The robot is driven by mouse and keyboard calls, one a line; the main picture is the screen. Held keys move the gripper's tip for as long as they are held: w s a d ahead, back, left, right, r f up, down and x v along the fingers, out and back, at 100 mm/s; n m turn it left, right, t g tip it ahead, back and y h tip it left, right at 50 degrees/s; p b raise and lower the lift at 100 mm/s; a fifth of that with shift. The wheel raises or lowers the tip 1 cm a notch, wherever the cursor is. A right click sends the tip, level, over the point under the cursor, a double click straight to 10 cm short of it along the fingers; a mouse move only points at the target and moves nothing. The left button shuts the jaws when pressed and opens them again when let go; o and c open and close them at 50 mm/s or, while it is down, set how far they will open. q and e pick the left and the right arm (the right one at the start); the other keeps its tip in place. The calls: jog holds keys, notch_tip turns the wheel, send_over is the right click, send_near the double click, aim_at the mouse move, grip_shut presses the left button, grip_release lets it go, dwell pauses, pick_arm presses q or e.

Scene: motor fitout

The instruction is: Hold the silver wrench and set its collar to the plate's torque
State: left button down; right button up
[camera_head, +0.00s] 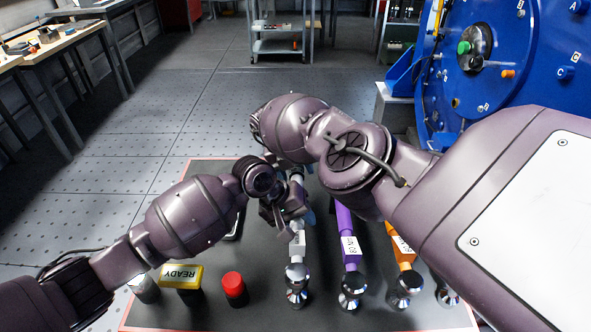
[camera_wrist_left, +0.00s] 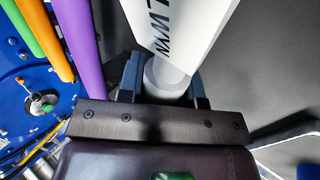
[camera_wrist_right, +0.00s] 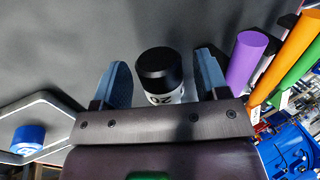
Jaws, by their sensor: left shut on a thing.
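The silver wrench (camera_head: 297,249) lies on the dark mat with its shiny head towards the front. My left gripper (camera_wrist_left: 166,85) is shut on its pale shaft, just beside the white printed label (camera_wrist_left: 185,28). The wrench's collar end, a black cap (camera_wrist_right: 159,66) over a white band with the number 20 (camera_wrist_right: 165,97), shows in the right wrist view. My right gripper (camera_wrist_right: 165,82) is open around this end, with a gap on both sides. In the head view my arms hide the collar and most of the right gripper. I cannot see a readable torque plate.
A purple wrench (camera_head: 346,235) and an orange wrench (camera_head: 402,248) lie close on the right. A red-capped cylinder (camera_head: 233,285) and a yellow READY block (camera_head: 181,276) stand at front left. The blue motor (camera_head: 487,75) stands at back right. A blue cap (camera_wrist_right: 28,137) sits in a pale-edged tray.

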jog(key=shift+r, duration=0.1)
jog(key=v, duration=1.1)
jog(key=shift+r, duration=0.4)
jog(key=shift+a, duration=0.15)
jog(key=w+d+f+m+g+y, duration=0.15)
jog(key=d+y, duration=0.35)
jog(key=d, duration=0.7)
jog(key=a+r+n+t+y, duration=0.1)
jog(key=a+r+t+y, duration=0.1)
jog(key=a, duration=0.2)
jog(key=shift+g, duration=0.25)
jog(key=x, duration=1.1)
jog(key=shift+s+a+f, duration=0.25)
jog(key=shift+s+f, duration=0.05)
jog(key=shift+s, duration=0.05)
jog(key=shift+c, duration=0.5)
